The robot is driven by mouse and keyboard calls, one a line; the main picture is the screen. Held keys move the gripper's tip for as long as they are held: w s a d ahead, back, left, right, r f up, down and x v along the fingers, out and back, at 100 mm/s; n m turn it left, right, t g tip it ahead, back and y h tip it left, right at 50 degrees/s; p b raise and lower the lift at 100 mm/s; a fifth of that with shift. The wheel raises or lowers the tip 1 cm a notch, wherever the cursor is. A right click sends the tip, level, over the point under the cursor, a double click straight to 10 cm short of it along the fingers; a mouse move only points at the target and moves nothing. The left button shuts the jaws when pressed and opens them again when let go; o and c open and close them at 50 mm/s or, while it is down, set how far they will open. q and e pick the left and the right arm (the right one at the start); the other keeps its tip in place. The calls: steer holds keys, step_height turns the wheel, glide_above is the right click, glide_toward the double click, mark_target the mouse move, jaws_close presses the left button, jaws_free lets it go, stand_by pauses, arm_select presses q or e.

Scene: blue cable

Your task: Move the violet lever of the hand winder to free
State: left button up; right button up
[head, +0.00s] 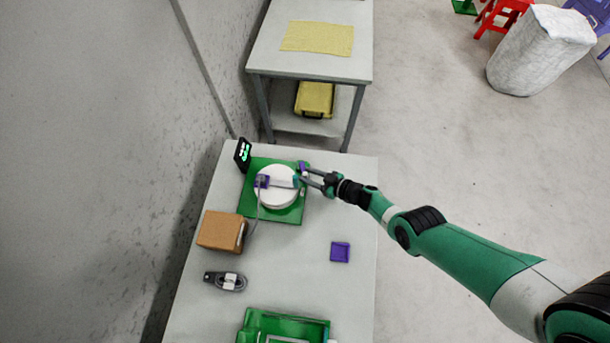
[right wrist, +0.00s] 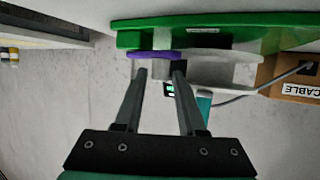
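The hand winder has a green base (head: 292,218) and a white drum (head: 280,197) at the back of the table. Its violet lever (head: 302,166) is at the right edge of the base; in the right wrist view the lever (right wrist: 153,55) is a flat violet bar just past my fingertips. My right gripper (head: 305,176) reaches in from the right, close to the lever. In the right wrist view its fingers (right wrist: 160,72) are apart with nothing clearly held; I cannot tell whether they touch the lever. My left gripper is not in view.
A teal handle (right wrist: 204,103) hangs close to the right finger. A grey cable runs from the drum to a brown box (head: 220,230). A small display (head: 243,154), coiled grey cable (head: 226,281), violet tray (head: 340,252) and green tray (head: 322,331) share the table.

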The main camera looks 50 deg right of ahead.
steer(key=shift+b+x, duration=0.35)
steer(key=shift+x, duration=0.5)
jaws_close()
stand_by(0.8)
